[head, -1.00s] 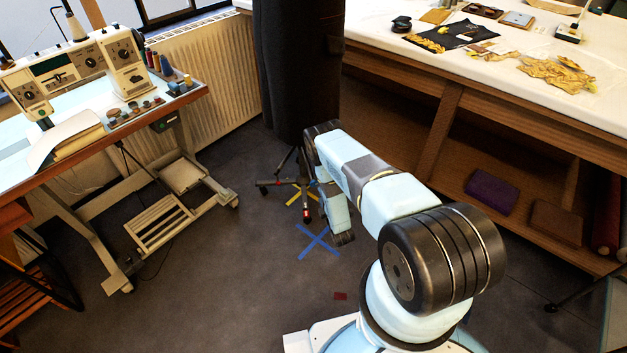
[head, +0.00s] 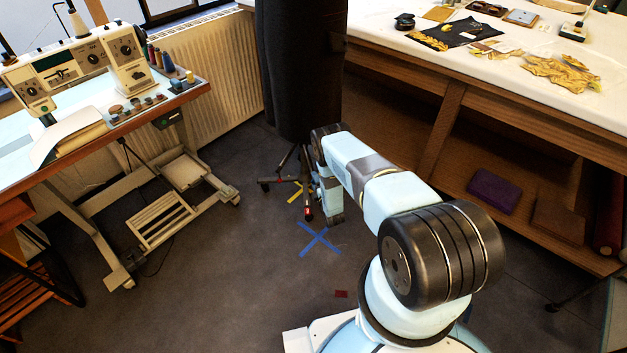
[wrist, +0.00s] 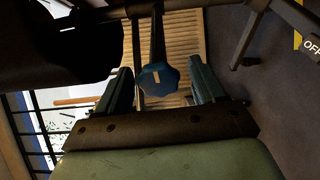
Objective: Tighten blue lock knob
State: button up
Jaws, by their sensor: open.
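The blue lock knob (wrist: 159,79) shows in the wrist view, round with lobes and a pale mark on its face. It sits at the end of a dark upright part among dark stand tubes. My gripper (wrist: 161,78) is open, one finger on each side of the knob, with a visible gap to each finger. I cannot tell how deep the knob lies between the fingers. In the head view my arm reaches toward the foot of the dark dress form (head: 299,70); the knob and fingers are hidden there.
The stand's legs (head: 281,183) spread on the floor beside my wrist. A sewing machine table (head: 100,229) stands on the left, a radiator (head: 215,62) behind. A long worktable (head: 480,78) with cloth lies on the right.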

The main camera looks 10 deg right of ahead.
jog(key=shift+w+a, duration=0.15)
jog(key=shift+w, duration=0.95)
jog(key=shift+c, duration=0.2)
jog(key=c, duration=1)
